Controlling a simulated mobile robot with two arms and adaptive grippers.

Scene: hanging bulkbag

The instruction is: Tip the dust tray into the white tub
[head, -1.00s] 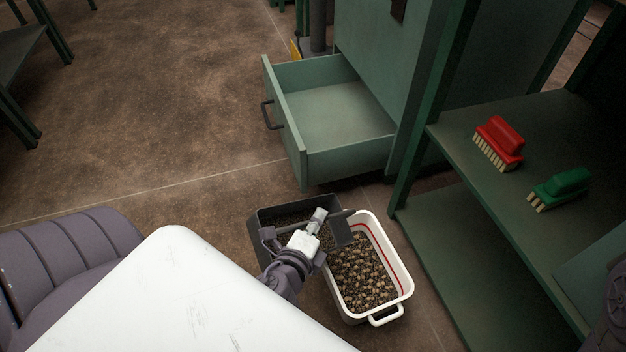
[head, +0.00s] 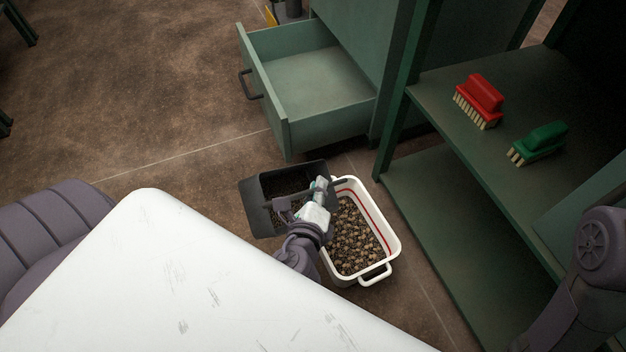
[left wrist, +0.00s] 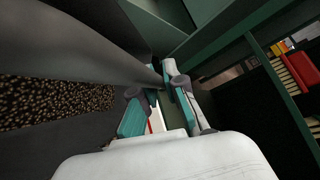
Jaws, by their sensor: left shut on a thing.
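The dust tray (head: 257,208) is dark grey and is held at the far-left side of the white tub, partly overlapping its edge in the head view. The white tub (head: 391,236) has a red stripe inside and holds many brown granules. My gripper hides part of its left rim. My right gripper is out of view.
An open green drawer (head: 265,95) juts out behind the tray. Brown floor (head: 140,110) is clear at left.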

